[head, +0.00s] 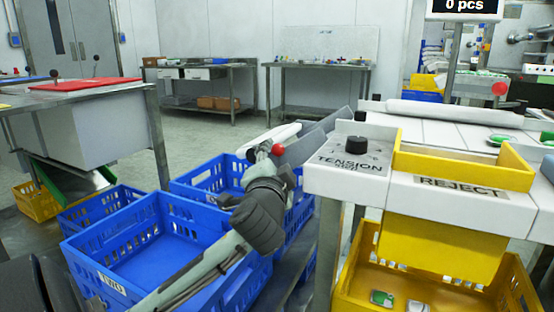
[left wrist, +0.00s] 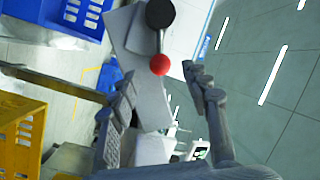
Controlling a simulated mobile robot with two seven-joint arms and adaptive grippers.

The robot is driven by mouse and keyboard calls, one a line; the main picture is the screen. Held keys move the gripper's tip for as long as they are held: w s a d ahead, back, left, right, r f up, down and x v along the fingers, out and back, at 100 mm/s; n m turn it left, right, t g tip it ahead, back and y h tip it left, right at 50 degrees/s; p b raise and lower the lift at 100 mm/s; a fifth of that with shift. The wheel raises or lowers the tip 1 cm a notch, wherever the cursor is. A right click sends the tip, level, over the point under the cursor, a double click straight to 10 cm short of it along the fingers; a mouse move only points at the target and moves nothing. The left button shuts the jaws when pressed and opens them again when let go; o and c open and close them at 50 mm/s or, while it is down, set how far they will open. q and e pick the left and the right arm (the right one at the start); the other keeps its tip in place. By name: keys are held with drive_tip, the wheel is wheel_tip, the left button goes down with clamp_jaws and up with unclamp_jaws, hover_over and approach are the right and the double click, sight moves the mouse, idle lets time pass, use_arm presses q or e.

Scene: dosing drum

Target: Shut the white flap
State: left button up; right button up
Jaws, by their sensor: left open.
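A white panel that looks like the flap (head: 262,141) stands above the blue crates, left of the tension unit. In the left wrist view a pale plate (left wrist: 148,100) lies beyond my fingers; I cannot tell how far open the flap is. A red ball knob (head: 277,150) shows beside the panel, and in the left wrist view it sits on a thin rod (left wrist: 160,65). My left gripper (head: 272,166) is open, its fingers on either side of the knob in the left wrist view (left wrist: 158,78). Contact cannot be told. My right gripper is not in view.
Blue crates (head: 152,210) stand below my left arm. The white tension unit (head: 345,178) with its black dial (head: 358,142) is close on the right, next to the yellow reject bin (head: 440,240). A table with a red board (head: 85,84) stands at left. Open floor lies behind.

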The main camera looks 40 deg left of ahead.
sight(277, 152)
use_arm(q)
drive_tip(key=shift+x, duration=1.6)
drive_tip(key=shift+c, duration=0.2)
clamp_jaws()
